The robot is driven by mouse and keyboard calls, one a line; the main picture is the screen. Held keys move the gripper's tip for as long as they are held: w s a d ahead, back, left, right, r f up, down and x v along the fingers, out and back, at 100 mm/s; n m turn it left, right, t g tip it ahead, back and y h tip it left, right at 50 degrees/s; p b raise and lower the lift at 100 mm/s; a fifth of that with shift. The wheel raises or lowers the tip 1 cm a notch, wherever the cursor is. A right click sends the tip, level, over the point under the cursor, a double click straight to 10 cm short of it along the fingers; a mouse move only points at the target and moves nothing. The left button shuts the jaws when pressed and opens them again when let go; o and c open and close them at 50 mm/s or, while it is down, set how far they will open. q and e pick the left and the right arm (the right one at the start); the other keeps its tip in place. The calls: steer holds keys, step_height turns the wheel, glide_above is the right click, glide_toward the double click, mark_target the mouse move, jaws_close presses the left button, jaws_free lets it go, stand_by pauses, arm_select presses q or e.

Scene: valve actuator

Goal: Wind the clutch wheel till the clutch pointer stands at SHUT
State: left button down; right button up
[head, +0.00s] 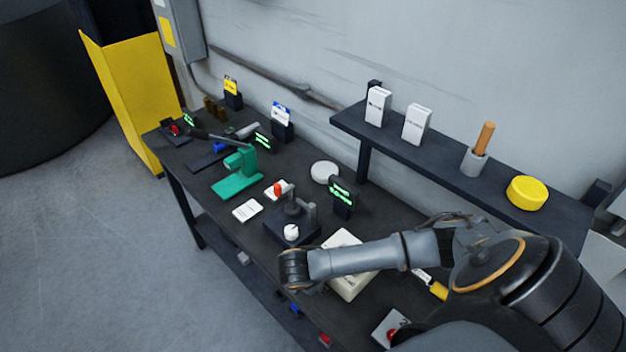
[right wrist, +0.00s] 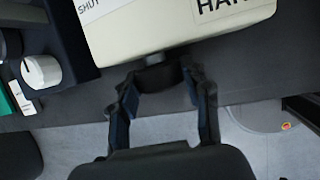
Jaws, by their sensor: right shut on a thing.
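The cream actuator box (right wrist: 170,25) fills the top of the right wrist view, with the labels "SHUT" and a cut-off "HAN". In the head view the cream box (head: 347,284) is partly covered by my right arm. A dark wheel (right wrist: 158,76) sticks out from the box's near face on a short grey stub. My right gripper (right wrist: 160,85) is shut on this wheel, with a finger on either side. The clutch pointer cannot be made out. In the head view the right fingers are hidden around my wrist (head: 293,268). My left gripper is out of view.
A dark stand with a white knob (head: 291,231) is close left of the box. A green press (head: 240,170) and small displays stand farther left. A red-button box (head: 390,328) lies near my arm. A shelf (head: 450,165) overhangs the back. Floor is open in front.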

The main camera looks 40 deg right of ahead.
steer(key=shift+s+m+t, duration=0.15)
steer(key=shift+m+t, duration=0.15)
steer(key=shift+t, duration=0.7)
steer(key=o, duration=1.2)
steer(key=shift+c, duration=0.2)
steer(key=v, duration=1.2)
steer(key=shift+f, duration=0.1)
